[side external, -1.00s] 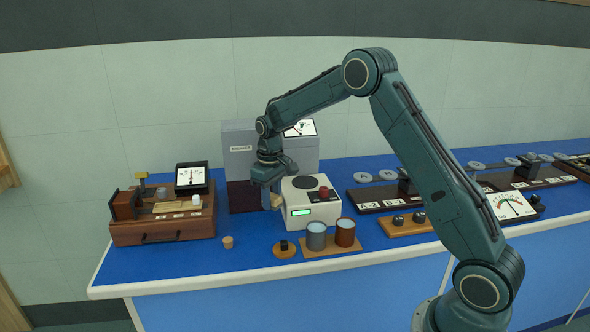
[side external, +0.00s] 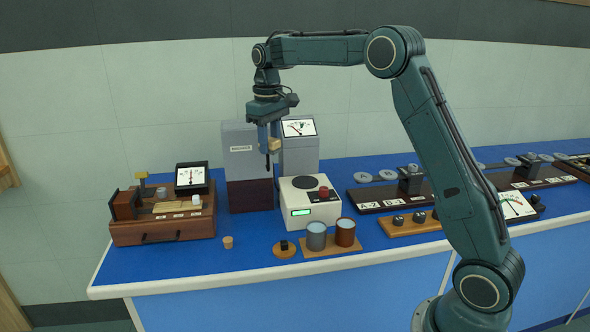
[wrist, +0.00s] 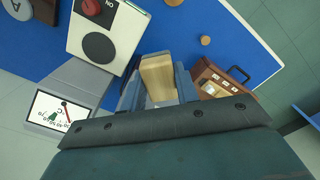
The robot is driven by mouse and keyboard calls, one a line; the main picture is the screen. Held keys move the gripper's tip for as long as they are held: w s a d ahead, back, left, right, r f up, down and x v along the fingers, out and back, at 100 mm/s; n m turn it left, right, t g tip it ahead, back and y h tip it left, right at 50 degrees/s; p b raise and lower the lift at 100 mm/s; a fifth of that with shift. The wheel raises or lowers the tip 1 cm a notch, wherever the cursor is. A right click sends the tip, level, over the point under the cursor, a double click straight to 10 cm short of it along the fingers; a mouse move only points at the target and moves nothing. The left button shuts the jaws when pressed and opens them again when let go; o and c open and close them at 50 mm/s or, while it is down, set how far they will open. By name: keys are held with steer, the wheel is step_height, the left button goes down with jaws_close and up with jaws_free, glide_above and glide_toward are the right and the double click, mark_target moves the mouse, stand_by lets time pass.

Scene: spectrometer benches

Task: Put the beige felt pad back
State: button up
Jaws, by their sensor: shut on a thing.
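My gripper (side external: 269,150) is shut on a beige block, which looks like the beige felt pad (side external: 274,145). It holds the pad in the air, well above the bench and in front of the grey cabinet (side external: 240,150). In the wrist view the pad (wrist: 158,78) sits between the two fingers (wrist: 158,88), with its longer side and paler end face showing. No marked place for the pad can be made out.
A white instrument (side external: 310,211) with a red knob stands below right of my gripper. A wooden box (side external: 165,230) with a small screen is at left. Two cups (side external: 331,241) on a wooden tray and a cork (side external: 228,242) are in front. Blue bench shows between them.

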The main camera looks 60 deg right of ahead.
steer(key=shift+a+r, duration=0.2)
steer(key=shift+r, duration=0.25)
steer(key=s+a+n, duration=0.2)
steer(key=a+n, duration=0.7)
steer(key=a, duration=0.3)
glide_above(250, 257)
step_height(250, 257, down, 21)
steer(key=shift+d, duration=0.1)
steer(key=shift+f, duration=2.1)
steer(key=shift+f, duration=0.15)
steer(key=o, duration=0.9)
steer(key=shift+o, duration=0.2)
